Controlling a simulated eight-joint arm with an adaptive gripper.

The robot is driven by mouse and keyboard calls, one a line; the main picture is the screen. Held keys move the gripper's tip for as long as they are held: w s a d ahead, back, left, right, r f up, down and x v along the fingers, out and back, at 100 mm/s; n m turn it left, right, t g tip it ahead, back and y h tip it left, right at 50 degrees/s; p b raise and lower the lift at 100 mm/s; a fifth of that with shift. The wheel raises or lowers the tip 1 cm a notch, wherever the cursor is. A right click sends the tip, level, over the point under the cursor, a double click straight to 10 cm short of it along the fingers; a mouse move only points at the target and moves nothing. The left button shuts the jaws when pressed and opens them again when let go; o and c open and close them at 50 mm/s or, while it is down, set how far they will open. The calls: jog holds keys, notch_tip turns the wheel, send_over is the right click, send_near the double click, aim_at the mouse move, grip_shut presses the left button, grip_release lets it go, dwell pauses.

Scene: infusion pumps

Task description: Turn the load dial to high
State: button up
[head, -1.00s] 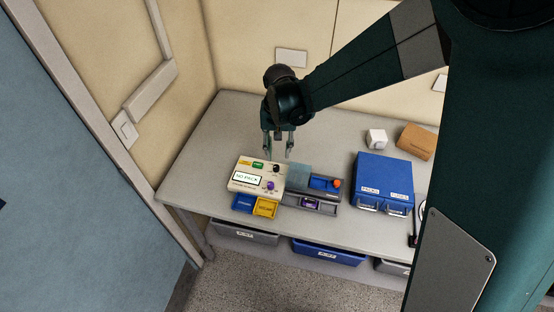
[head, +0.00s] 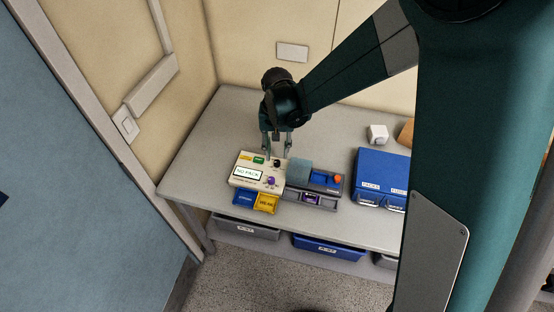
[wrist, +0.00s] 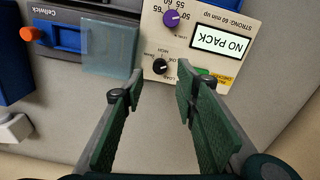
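The load dial is a small black knob (wrist: 160,67) on the cream pump panel (wrist: 214,13); its labels are upside down in the wrist view. A pale mark shows on the knob, but I cannot tell for sure which setting it points to. In the head view the dial (head: 277,163) is at the panel's upper right. My gripper (head: 276,155) points down over that edge of the panel. In the wrist view my gripper (wrist: 160,74) is open, with a finger to each side of the dial and nothing held. I cannot tell the remaining height.
A purple dial (wrist: 172,19) and a "NO PACK" display (wrist: 222,43) are on the same panel. A blue drawer box (head: 381,172) stands to the right. The table's left part (head: 205,150) is clear.

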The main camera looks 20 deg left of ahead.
aim_at(277, 161)
jog(key=shift+f, duration=2.75)
jog(key=c, duration=0.9)
